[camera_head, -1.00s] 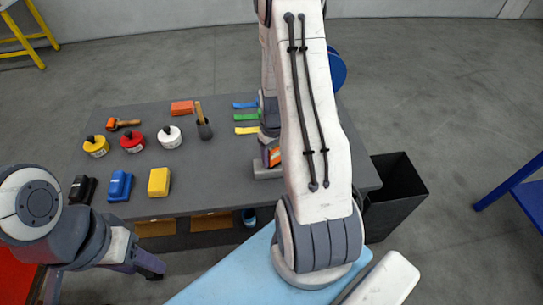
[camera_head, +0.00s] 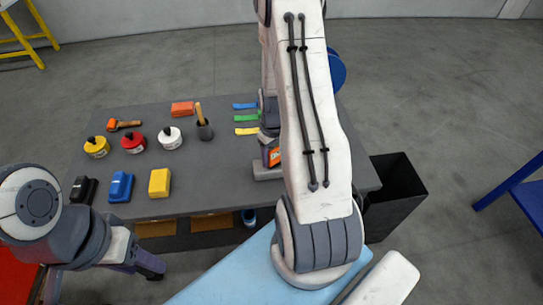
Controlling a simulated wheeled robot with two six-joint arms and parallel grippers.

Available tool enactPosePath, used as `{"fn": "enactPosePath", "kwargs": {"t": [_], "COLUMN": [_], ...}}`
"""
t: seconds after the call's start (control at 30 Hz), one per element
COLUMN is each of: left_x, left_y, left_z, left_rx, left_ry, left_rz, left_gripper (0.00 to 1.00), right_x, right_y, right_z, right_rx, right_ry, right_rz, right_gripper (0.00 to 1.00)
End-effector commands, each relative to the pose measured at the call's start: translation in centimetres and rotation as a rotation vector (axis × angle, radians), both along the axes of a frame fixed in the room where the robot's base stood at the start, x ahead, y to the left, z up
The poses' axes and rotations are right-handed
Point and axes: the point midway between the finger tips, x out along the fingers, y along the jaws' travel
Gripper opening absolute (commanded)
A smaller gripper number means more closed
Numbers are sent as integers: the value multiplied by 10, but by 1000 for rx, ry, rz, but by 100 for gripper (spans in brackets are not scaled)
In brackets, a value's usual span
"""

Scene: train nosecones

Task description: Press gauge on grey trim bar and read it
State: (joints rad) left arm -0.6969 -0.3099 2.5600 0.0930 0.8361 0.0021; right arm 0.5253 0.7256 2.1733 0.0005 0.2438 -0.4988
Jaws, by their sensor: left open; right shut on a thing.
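A dark gauge with an orange face (camera_head: 274,157) stands at the right part of the grey table, partly hidden by my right arm. The light grey trim bar (camera_head: 264,173) lies just below it on the tabletop; its right end is hidden. My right gripper (camera_head: 268,140) is shut on the gauge and holds it at the bar. I cannot tell whether the two touch, and no reading is legible. My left gripper (camera_head: 152,266) is open and empty, low in front of the table at the left.
A black bin (camera_head: 395,200) stands at the right. A light blue surface (camera_head: 235,275) is in front.

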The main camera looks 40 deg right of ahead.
Motion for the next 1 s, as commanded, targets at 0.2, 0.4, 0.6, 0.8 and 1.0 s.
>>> {"fn": "enactPosePath", "kwargs": {"t": [0.2, 0.4, 0.6, 0.8, 1.0], "left_x": [0, 0, 0, 0, 0], "left_y": [0, 0, 0, 0, 0], "left_z": [19, 33, 46, 54, 52], "left_rx": [0, 0, 0, 0, 0], "left_ry": [0, 0, 0, 0, 0], "left_rz": [0, 0, 0, 0, 0], "left_gripper": [50, 50, 50, 50, 50], "right_x": [0, 0, 0, 0, 0], "right_y": [0, 0, 0, 0, 0], "right_z": [23, 39, 55, 65, 64], "right_rx": [-1, -1, -1, -1, -1], "right_ry": [-1, -1, -1, -1, -1], "right_rz": [0, 0, 0, 0, 0], "right_gripper": [0, 0, 0, 0, 0]}}
